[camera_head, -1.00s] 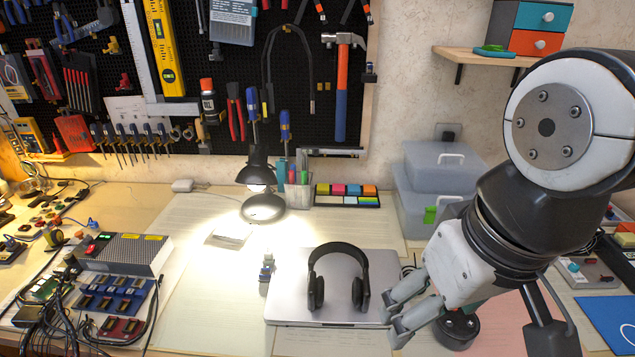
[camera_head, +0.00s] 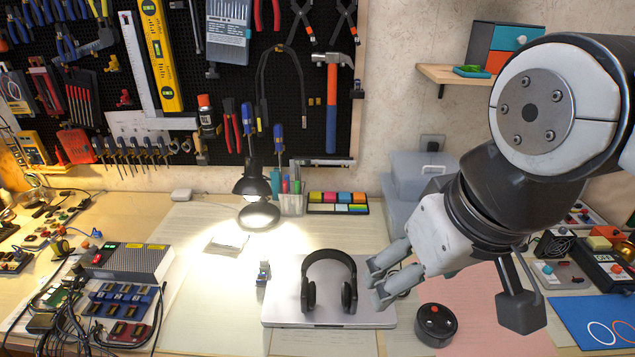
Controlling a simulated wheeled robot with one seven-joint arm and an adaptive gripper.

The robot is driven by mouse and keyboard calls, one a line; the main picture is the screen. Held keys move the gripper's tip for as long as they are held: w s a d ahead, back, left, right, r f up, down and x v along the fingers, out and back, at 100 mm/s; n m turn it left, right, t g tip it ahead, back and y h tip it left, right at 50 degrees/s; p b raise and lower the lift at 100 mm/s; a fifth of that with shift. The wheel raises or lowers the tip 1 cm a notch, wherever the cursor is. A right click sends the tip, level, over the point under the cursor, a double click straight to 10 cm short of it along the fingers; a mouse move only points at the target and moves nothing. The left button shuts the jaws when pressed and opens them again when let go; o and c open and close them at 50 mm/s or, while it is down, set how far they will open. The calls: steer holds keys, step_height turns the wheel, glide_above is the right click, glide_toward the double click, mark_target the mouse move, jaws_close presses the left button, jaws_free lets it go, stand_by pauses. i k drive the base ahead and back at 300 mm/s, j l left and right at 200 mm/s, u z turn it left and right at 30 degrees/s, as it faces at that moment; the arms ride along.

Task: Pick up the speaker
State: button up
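A small round black device (camera_head: 436,325) with red marks on its top, which looks like the speaker, sits at the front right of the desk by a pink sheet. My gripper (camera_head: 376,283) is above the desk, up and left of the device and apart from it. Its two grey fingers point left, with a gap between them, and nothing shows between them. The fingertips are close in the picture to the right side of the black headphones (camera_head: 329,279); I cannot tell the depth between them.
The headphones lie on a closed silver laptop (camera_head: 285,316). A lit desk lamp (camera_head: 257,190) stands behind it. A grey storage box (camera_head: 412,180) is at the back, partly behind my arm. A blue sheet (camera_head: 590,320) lies at right. Electronics (camera_head: 125,262) crowd the left.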

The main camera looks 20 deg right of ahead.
mark_target(439, 335)
steer(key=k+j+z, duration=0.2)
steer(key=j, duration=0.4)
steer(key=k+j+z, duration=0.25)
steer(key=k+j, duration=0.2)
steer(key=k+j+z, duration=0.2)
steer(key=k+j, duration=0.2)
steer(key=j, duration=0.2)
